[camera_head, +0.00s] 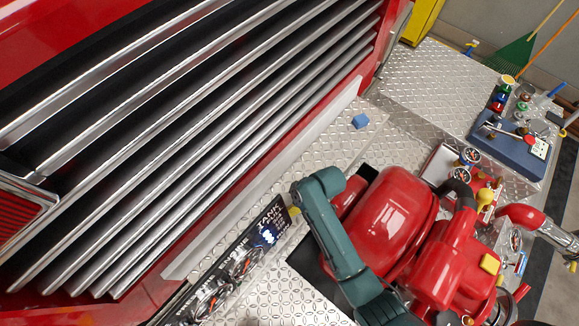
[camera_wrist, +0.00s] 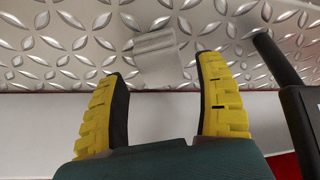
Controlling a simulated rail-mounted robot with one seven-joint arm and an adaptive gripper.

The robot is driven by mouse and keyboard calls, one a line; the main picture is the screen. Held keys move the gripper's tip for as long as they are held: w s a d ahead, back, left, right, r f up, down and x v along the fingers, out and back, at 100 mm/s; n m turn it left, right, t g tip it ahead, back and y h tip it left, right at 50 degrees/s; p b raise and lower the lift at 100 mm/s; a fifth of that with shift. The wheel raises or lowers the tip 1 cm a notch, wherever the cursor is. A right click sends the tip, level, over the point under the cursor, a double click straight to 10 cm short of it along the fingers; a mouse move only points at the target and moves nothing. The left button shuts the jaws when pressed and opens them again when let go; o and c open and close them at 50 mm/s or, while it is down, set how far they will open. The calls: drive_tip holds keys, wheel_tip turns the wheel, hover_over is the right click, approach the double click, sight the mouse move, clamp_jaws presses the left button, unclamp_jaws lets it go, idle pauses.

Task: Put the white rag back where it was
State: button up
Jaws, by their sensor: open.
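A pale grey-white, creased flat piece (camera_wrist: 157,52) lies on the diamond-plate metal in the wrist view and looks like the white rag. It sits just beyond and between the yellow fingertips of my gripper (camera_wrist: 162,72), which is open with nothing held. I cannot tell whether the fingers touch it. In the head view only a bit of my gripper's yellow (camera_head: 294,211) shows, beside the gauge panel, with my teal arm over it. I cannot make out the rag in the head view.
A black gauge panel (camera_head: 238,262) is close below my gripper. A large red pump (camera_head: 395,215) stands to the right. A blue block (camera_head: 361,121) lies on the deck above. A slatted grille (camera_head: 200,130) rises at left. The far deck (camera_head: 425,85) is mostly clear.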

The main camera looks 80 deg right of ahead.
drive_tip(key=v, duration=0.9)
